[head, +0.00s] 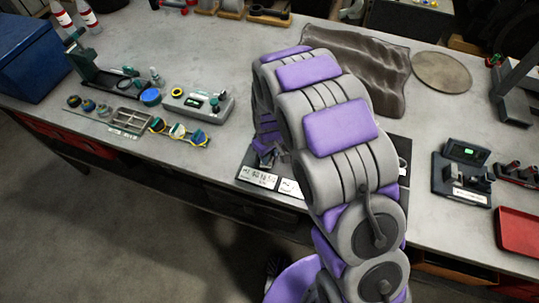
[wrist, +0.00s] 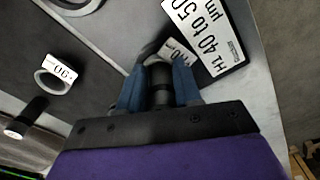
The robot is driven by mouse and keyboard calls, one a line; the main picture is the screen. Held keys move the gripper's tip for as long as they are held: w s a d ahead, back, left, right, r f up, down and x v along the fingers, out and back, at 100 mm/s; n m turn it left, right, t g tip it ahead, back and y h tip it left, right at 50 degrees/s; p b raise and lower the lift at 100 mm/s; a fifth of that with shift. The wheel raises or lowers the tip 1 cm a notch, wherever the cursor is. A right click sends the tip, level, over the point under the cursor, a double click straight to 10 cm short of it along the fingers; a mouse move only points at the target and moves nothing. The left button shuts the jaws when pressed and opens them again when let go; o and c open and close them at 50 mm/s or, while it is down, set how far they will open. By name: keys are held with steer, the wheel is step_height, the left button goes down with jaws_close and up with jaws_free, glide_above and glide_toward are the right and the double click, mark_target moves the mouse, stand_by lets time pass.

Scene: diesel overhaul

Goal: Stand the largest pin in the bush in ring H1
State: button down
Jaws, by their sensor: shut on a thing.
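In the wrist view my gripper (wrist: 158,85) has its blue fingers shut on a dark cylindrical pin (wrist: 159,74). The pin's far end meets a grey rounded rim, apparently ring H1 (wrist: 147,53), beside the white label "H1 40 to 50 µm" (wrist: 208,35). The fingers hide most of this ring and any bush in it. I cannot tell whether the pin is inside the bush or above it. In the head view the H1 label (head: 258,177) shows at the front of a dark board, and my arm covers most of the board.
In the wrist view another ring (wrist: 50,82) with a small label and a dark cylinder with a pale end (wrist: 25,118) are at left. In the head view a grey tray of parts (head: 196,103), a blue box (head: 28,62), a gauge stand (head: 462,172) and a red tray (head: 518,232) stand on the bench.

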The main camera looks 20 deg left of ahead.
mark_target(271, 165)
steer(key=shift+s+d+f+g, duration=0.2)
steer(key=shift+s+d+f, duration=0.15)
steer(key=shift+s+f, duration=0.25)
steer(key=shift+s+d+f+g, duration=0.2)
steer(key=shift+s+d+f, duration=0.2)
steer(key=shift+f, duration=0.2)
steer(key=c, duration=1)
jaws_free()
steer(key=shift+s, duration=0.1)
steer(key=shift+o, duration=1.1)
steer(key=shift+r, duration=0.15)
steer(key=shift+o, duration=0.4)
steer(key=r, duration=0.2)
steer(key=w+a+r, duration=0.1)
steer(key=r, duration=0.1)
steer(key=r+p, duration=0.1)
steer(key=r, duration=0.1)
steer(key=shift+w+a, duration=0.2)
steer(key=shift+a, duration=0.15)
step_height(271, 165, up, 14)
steer(key=d+p, duration=0.1)
steer(key=shift+w+f+t, duration=0.15)
steer(key=shift+f+t, duration=0.1)
steer(key=shift+t, duration=0.05)
steer(key=shift+a, duration=0.15)
